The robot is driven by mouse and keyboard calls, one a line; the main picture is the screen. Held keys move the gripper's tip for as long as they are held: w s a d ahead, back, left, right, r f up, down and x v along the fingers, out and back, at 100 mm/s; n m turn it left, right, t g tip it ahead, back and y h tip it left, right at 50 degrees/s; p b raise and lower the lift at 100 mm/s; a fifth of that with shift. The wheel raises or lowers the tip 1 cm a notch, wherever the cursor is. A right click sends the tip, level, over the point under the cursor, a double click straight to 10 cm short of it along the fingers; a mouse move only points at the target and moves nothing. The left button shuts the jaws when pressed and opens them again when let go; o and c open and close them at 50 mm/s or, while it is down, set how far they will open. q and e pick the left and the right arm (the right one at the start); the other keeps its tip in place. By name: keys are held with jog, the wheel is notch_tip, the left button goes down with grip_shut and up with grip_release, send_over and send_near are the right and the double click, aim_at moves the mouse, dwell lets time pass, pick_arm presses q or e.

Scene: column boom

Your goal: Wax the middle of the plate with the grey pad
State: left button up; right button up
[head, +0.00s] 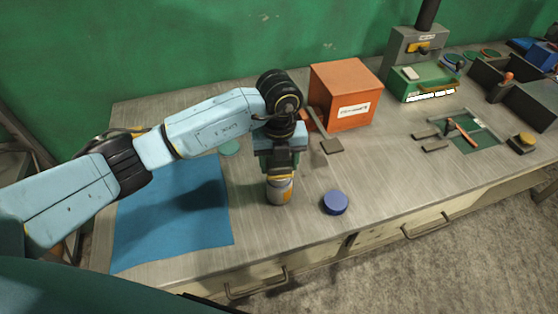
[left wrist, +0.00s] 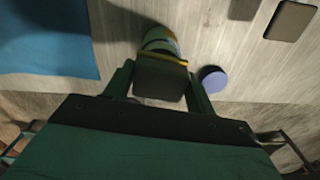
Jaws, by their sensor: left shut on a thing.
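My left gripper (head: 280,165) is shut on a dark grey block with a yellowish lower edge, which looks like the grey pad (left wrist: 160,80). The block is right above or at the top of a small grey can (head: 279,192) with an orange-yellow band. I cannot tell whether they touch. The can also shows in the left wrist view (left wrist: 161,40). A blue round lid-like disc (head: 335,202) lies to the right of the can and also shows in the left wrist view (left wrist: 212,78). A flat dark green panel (head: 478,138) at the right may be the plate. My right gripper is not in view.
A blue cloth (head: 170,225) lies at the left of the bench. An orange box (head: 345,95) stands behind the gripper, with a small grey flat piece (head: 331,146) in front. A green machine (head: 435,82) and dark bins (head: 525,100) stand at the back right.

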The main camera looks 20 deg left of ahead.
pick_arm(q)
jog(key=shift+s, duration=0.1)
dwell(0.5)
jog(key=shift+r+p, duration=2.7)
jog(key=shift+r, duration=0.8)
